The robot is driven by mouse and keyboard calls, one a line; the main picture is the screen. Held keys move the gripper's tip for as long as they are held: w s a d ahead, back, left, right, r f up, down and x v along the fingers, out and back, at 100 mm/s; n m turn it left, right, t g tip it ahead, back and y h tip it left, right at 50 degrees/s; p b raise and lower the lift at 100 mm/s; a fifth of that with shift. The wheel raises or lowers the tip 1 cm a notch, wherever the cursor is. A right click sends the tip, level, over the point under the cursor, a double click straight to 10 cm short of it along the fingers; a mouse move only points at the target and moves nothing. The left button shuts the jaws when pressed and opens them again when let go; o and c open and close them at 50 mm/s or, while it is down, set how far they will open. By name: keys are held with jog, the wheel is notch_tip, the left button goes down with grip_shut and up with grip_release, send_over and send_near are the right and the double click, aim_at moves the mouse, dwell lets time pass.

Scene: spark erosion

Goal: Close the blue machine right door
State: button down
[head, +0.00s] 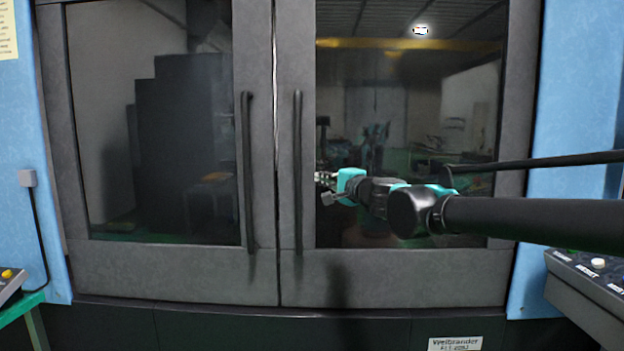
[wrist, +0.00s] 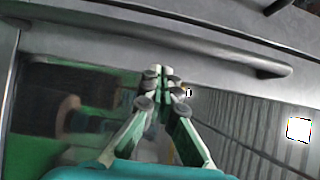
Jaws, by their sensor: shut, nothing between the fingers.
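The blue machine's right door (head: 400,263) has a dark grey frame, a large glass window and a long vertical black handle (head: 298,170). In the head view it stands edge to edge with the left door (head: 170,262), with only a thin seam between them. My gripper (head: 321,188) is in front of the right door's window, just right of its handle. In the wrist view my gripper (wrist: 162,82) has its fingertips together and empty. The handle (wrist: 190,45) runs across the top there, beyond the fingertips. I cannot tell whether the fingers touch the door.
Blue machine panels (head: 575,100) flank the doors. A control box (head: 590,285) with buttons stands at lower right, near my arm. A green stand (head: 25,305) with a yellow-button box is at lower left. The left door's handle (head: 248,170) is close beside the right one.

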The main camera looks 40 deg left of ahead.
jog(key=v, duration=0.8)
jog(key=w+d+f+n+h, duration=0.2)
jog(key=d+f+n+h, duration=0.15)
jog(key=d+f, duration=1.05)
jog(key=w+d+f+n+h, duration=0.2)
jog(key=w+d+f+h, duration=0.15)
jog(key=d+f, duration=1.05)
jog(key=s+d+f+g+h, duration=0.1)
jog(key=s+d+f+h, duration=0.2)
jog(key=d+f, duration=0.3)
jog(key=s+d+f+h, duration=0.3)
jog(key=s+d+f, duration=0.3)
jog(key=d, duration=1)
jog(key=s+d+f+m+g+h, duration=0.1)
jog(key=s+d+f+h, duration=0.2)
jog(key=d, duration=0.7)
notch_tip(320, 180, down, 3)
jog(key=shift+s+d+f+g+h, duration=0.2)
jog(key=shift+s+d+g+h, duration=0.15)
jog(key=shift+s, duration=0.75)
jog(key=c, duration=2.2)
grip_release()
